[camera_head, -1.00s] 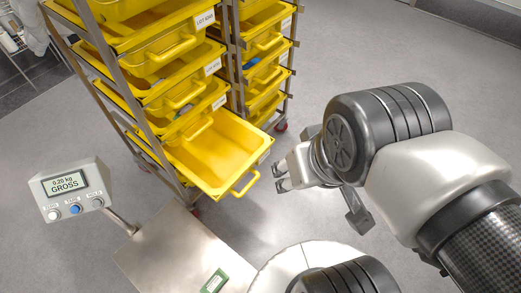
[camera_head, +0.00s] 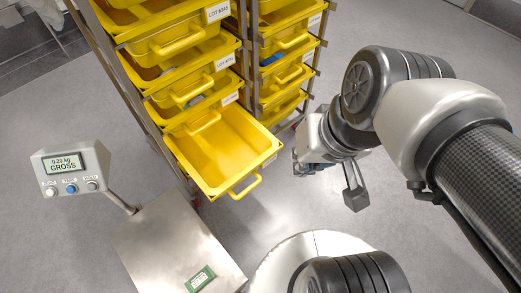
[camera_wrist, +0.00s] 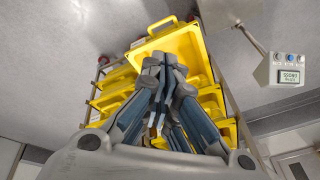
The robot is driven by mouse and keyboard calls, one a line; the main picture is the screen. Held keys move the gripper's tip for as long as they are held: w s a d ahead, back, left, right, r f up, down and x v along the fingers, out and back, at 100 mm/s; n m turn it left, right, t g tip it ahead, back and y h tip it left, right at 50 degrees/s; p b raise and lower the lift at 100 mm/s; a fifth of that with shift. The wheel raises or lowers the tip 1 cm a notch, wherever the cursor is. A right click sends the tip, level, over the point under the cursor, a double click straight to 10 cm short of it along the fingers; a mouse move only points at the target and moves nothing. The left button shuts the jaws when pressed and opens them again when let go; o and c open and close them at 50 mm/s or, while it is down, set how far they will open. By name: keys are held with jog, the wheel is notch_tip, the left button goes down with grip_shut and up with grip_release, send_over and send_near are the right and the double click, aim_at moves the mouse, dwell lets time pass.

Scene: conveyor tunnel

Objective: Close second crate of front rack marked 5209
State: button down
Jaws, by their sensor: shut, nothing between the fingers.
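A yellow crate (camera_head: 225,152) is pulled far out of the front rack (camera_head: 133,103), low in the stack, and looks empty. Its front handle (camera_head: 245,188) faces the open floor; the label on its side is too small to read. In the wrist view the pulled-out crate (camera_wrist: 185,47) shows behind my fingers. My gripper (camera_head: 298,165) is to the right of the crate, apart from its handle in the head view. In the wrist view my gripper's fingers (camera_wrist: 166,62) are together and hold nothing; they hide part of the crate.
More yellow crates (camera_head: 185,57) sit pushed in above it, one labelled LOT 6345. A second rack (camera_head: 285,70) of crates stands behind on the right. A scale with a steel plate (camera_head: 165,245) and a display (camera_head: 63,162) is at lower left. Grey floor (camera_head: 390,215) is open on the right.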

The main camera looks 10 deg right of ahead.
jog(key=w+a+f+m+g+y, duration=0.1)
jog(key=w+a+f+m+y, duration=0.45)
jog(key=w, duration=0.35)
jog(key=w+a+f+m+y, duration=0.4)
jog(key=w+f+m, duration=0.2)
jog(key=w+f, duration=0.15)
jog(key=w+d+f+m+t+h, duration=0.1)
jog(key=w+d+f+m+t, duration=0.2)
jog(key=f, duration=0.4)
jog(key=w+d+f+m+h+p, duration=0.1)
jog(key=w+d+f+m, duration=0.1)
jog(key=f+m, duration=0.4)
jog(key=w+d+f+m+t, duration=0.2)
jog(key=w+d+f+m, duration=0.1)
jog(key=f, duration=0.6)
jog(key=s+d+f+m+t+h, duration=0.1)
jog(key=s+d+f+m+h, duration=0.15)
jog(key=f, duration=0.45)
jog(key=s+d+f+m+h, duration=0.1)
jog(key=s+d+f+m, duration=0.15)
jog(key=f, duration=0.35)
jog(key=b, duration=0.4)
send_near(255, 164)
jog(key=shift+a+x, duration=0.25)
jog(key=shift+x, duration=1.55)
